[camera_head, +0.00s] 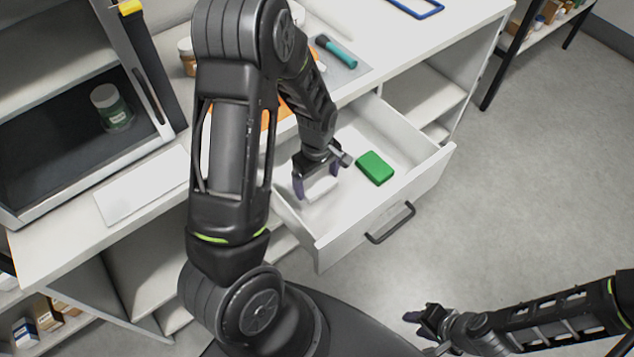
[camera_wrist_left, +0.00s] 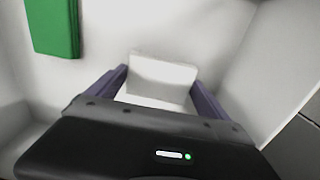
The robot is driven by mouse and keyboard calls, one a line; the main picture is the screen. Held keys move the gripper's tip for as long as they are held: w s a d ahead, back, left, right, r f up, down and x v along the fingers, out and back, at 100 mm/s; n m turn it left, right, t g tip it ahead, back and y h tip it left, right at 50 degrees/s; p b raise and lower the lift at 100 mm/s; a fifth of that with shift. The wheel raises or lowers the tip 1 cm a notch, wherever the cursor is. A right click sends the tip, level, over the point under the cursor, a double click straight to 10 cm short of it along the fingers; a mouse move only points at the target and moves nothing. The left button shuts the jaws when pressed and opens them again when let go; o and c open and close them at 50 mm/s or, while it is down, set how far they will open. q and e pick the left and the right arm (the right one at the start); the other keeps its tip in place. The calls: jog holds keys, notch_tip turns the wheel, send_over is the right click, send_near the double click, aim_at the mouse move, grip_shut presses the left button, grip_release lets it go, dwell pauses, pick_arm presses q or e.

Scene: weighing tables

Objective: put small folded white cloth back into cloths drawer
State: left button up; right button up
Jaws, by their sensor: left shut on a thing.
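The small folded white cloth (camera_head: 321,188) is between the fingers of my left gripper (camera_head: 317,186), inside the open white drawer (camera_head: 337,232). In the left wrist view the cloth (camera_wrist_left: 160,78) shows between the two purple fingers of the left gripper (camera_wrist_left: 157,92), with the pale drawer floor around it. I cannot tell whether the cloth touches the floor. A green folded cloth (camera_head: 375,168) lies in the drawer to the right of the gripper. It also shows at the upper left of the left wrist view (camera_wrist_left: 52,27). My right gripper (camera_head: 422,318) is empty, low over the floor.
The drawer has a dark handle (camera_head: 390,223) on its front. Above it is the white bench (camera_head: 440,38) with a teal-handled tool (camera_head: 337,52) on a grey mat. A cabinet with a jar (camera_head: 111,107) stands at the left. The grey floor (camera_head: 550,170) at right is clear.

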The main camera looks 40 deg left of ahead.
aim_at(317, 183)
pick_arm(q)
jog(key=shift+f, duration=0.95)
jog(key=shift+f, duration=0.2)
jog(key=o, duration=0.9)
notch_tip(317, 183, up, 12)
jog(key=shift+r, duration=0.2)
